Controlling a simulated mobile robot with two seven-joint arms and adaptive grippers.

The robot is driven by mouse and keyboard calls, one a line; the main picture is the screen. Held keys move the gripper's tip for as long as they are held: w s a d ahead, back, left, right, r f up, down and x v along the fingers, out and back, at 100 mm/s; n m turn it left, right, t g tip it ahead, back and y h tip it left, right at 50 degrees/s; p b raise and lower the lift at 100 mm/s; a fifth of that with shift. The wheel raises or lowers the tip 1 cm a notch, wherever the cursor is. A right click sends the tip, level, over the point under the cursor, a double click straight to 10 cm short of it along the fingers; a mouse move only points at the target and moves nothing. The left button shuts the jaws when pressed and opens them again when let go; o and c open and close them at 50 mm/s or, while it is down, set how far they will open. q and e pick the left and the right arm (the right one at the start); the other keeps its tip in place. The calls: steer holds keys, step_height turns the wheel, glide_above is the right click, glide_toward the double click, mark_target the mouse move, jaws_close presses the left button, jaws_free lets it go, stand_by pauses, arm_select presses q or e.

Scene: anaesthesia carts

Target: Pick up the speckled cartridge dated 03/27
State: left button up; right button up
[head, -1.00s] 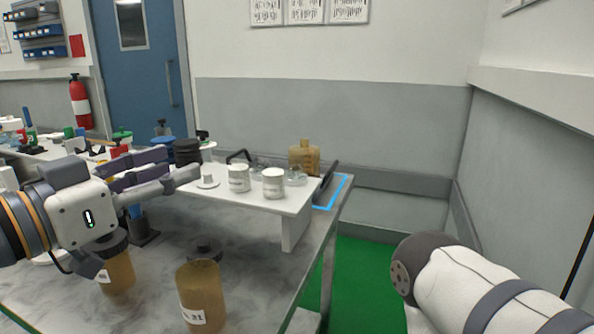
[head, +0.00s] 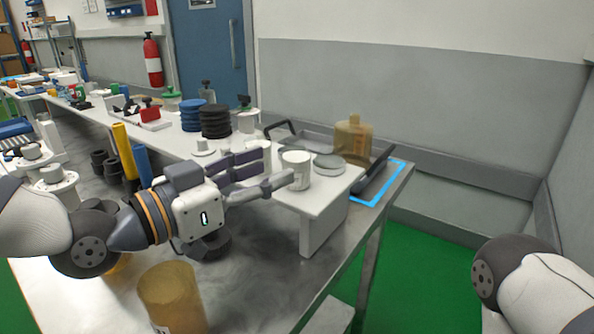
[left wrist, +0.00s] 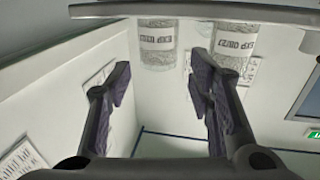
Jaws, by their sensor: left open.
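Two pale speckled cartridges stand side by side on the raised white shelf (head: 322,196). In the head view the right cartridge (head: 296,172) shows clearly; the other (head: 258,150) is partly hidden behind my left gripper (head: 279,170). The left wrist view, which looks upside down, shows one cartridge (left wrist: 157,42) ahead of the space between the fingers and another (left wrist: 234,46) beyond the right finger. Both have printed labels, but I cannot read the dates surely. My left gripper (left wrist: 160,76) is open and empty, close to the cartridges. My right gripper is out of view.
A round glass-like dish (head: 329,162) and an amber bottle (head: 353,138) stand right of and behind the cartridges. Black discs (head: 215,122) are stacked behind the gripper. A brown jar (head: 172,297) stands at the table's front. Green floor lies beyond the table's right end.

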mark_target(285, 159)
arm_select(q)
steer(key=x, duration=0.6)
steer(key=shift+w+d+r, duration=0.1)
steer(key=shift+d+r, duration=0.05)
steer(key=shift+d, duration=0.15)
steer(key=shift+r, duration=0.1)
steer(key=c, duration=1)
steer(key=shift+r, duration=0.1)
